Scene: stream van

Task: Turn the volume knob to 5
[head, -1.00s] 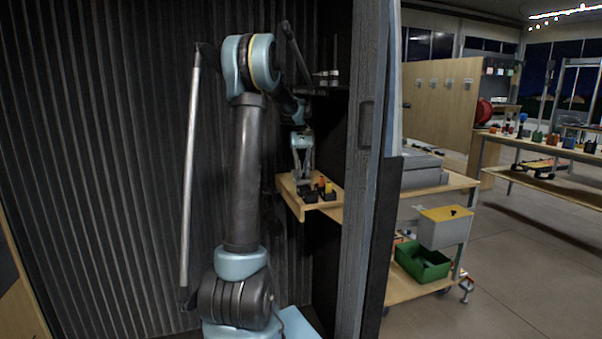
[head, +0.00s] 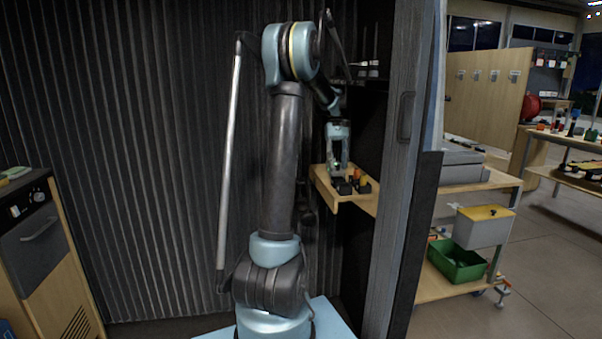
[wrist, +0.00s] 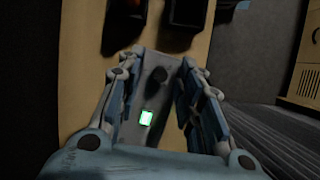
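In the wrist view, a small dark knob (wrist: 157,77) stands on a grey panel (wrist: 139,133) that lies on the wooden shelf. A small lit green display (wrist: 146,117) is on the same panel; its reading is too small to make out. My gripper (wrist: 161,60) is open, with one finger on each side of the panel and the knob between them. I cannot tell whether either finger touches the panel. In the head view, my gripper (head: 338,166) is low over the wooden shelf (head: 325,188); the knob cannot be made out there.
Dark holders (head: 345,187) with yellow and orange tops stand on the shelf close to my gripper. A dark post (head: 392,170) rises right of the shelf. A wooden cabinet (head: 45,245) stands at the left. Open floor (head: 535,270) shows at the right.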

